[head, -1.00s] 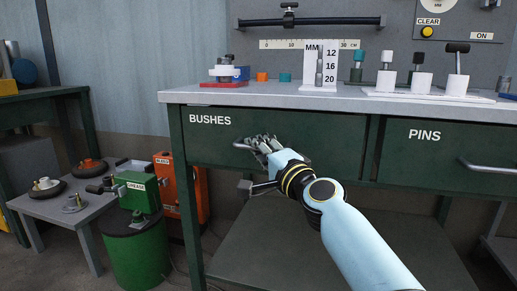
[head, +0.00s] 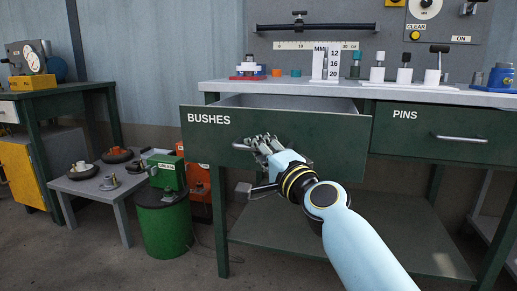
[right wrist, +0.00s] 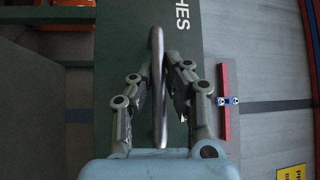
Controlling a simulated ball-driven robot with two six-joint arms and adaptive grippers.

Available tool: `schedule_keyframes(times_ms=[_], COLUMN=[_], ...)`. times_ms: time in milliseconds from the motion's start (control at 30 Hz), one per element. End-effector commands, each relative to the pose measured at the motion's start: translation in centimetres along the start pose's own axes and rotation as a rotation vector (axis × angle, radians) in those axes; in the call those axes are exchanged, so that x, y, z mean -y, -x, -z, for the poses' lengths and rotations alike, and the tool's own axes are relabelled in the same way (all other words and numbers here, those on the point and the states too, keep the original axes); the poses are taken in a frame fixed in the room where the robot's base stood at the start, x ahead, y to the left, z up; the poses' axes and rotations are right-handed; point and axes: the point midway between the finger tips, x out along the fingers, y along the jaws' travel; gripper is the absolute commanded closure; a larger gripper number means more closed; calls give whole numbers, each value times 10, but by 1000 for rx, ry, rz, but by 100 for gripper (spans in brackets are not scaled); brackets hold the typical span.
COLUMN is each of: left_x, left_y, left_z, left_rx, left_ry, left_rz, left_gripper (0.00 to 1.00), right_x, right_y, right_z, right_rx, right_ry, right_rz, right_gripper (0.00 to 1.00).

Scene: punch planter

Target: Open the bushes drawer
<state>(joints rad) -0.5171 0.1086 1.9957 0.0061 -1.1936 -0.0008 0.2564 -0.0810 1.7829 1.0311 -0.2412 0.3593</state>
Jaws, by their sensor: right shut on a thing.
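The bushes drawer (head: 330,136) is dark green with white BUSHES lettering. In the head view it stands partly out from under the bench top, and its pale inside shows along the top. Its metal bar handle (head: 241,147) is partly hidden by my right gripper (head: 264,145). In the right wrist view the handle (right wrist: 157,90) runs between the two fingers of my right gripper (right wrist: 152,88), which is shut on it. My left gripper is not in view.
The pins drawer (head: 425,130) beside it is shut. The bench top (head: 300,88) holds a size gauge (head: 326,65) and several small parts. A green drum (head: 167,225) and a low grey table (head: 95,185) stand to the left. Open floor lies in front.

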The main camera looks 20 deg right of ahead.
Motion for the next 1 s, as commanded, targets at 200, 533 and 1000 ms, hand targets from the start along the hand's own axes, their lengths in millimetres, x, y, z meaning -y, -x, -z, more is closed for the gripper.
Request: schedule_keyframes(times_ms=[200,533,1000], left_x=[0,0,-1], left_y=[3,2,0], left_z=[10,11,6], left_rx=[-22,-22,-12], left_ry=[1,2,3], left_rz=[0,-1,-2], left_gripper=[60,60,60], right_x=[-5,-5,-2], right_y=[1,1,4], right_z=[-1,-1,0], right_rx=[3,3,1], right_ry=[4,4,1], right_rz=[-9,-10,-4], right_gripper=[100,84,64])
